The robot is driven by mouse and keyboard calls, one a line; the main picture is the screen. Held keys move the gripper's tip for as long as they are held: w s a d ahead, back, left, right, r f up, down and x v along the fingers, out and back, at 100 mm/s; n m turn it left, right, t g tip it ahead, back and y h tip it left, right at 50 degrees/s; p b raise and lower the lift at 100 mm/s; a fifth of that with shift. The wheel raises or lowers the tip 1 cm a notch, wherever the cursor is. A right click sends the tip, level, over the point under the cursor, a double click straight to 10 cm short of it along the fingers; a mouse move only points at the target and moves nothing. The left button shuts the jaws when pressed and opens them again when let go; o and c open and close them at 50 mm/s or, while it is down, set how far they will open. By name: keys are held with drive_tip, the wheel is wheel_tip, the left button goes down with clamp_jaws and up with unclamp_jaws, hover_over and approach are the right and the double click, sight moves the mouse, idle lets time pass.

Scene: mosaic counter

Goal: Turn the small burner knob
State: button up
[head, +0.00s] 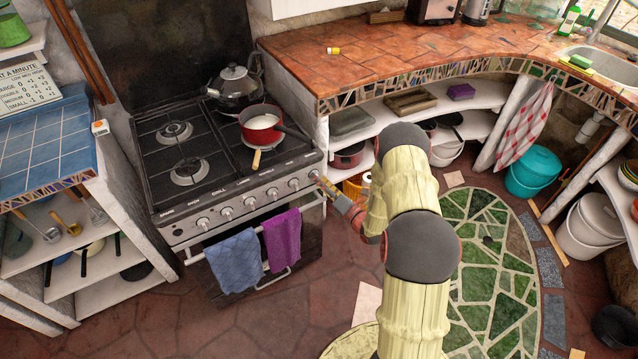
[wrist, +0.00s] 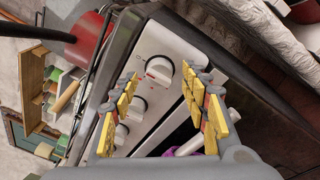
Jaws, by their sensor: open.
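The stove's front panel (head: 238,207) carries a row of several white knobs. My gripper (head: 325,184) is at the right end of this row, in front of the rightmost knob (head: 314,174). In the wrist view a round white knob (wrist: 160,70) with a red mark sits between and beyond the yellow fingertips of my open gripper (wrist: 161,82). I cannot see contact between the fingers and the knob. The labels are too small to read, so I cannot tell which knob is the small burner's.
A red pot (head: 261,124) and a grey kettle (head: 236,86) stand on the stove. A blue towel (head: 236,269) and a purple towel (head: 282,239) hang on the oven rail below the knobs. The tiled counter (head: 400,60) and its shelves lie to the right.

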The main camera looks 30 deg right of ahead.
drive_tip(key=shift+w+a, duration=0.1)
drive_tip(key=shift+w, duration=0.3)
drive_tip(key=shift+c, duration=0.3)
drive_tip(key=c, duration=1.1)
drive_tip(key=shift+n, duration=0.3)
drive_tip(key=n+p, duration=0.1)
drive_tip(key=n, duration=0.4)
drive_tip(key=shift+g, duration=0.4)
drive_tip(key=n+h, duration=0.1)
drive_tip(key=n, duration=0.4)
drive_tip(key=shift+n, duration=0.3)
drive_tip(key=o, duration=1)
